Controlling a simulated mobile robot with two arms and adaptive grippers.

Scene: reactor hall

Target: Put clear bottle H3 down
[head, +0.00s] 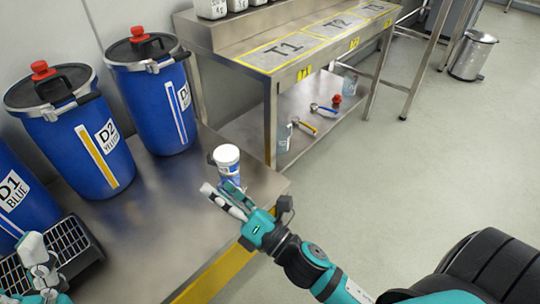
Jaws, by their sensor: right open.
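Blue drums D2 (85,160), D1 (20,195) and another blue drum (155,105) line the bench's back. The black grated tray (85,240) is at left. A steel table marked T1, T2, T3 (290,75) stands behind. The bench's front middle is clear.

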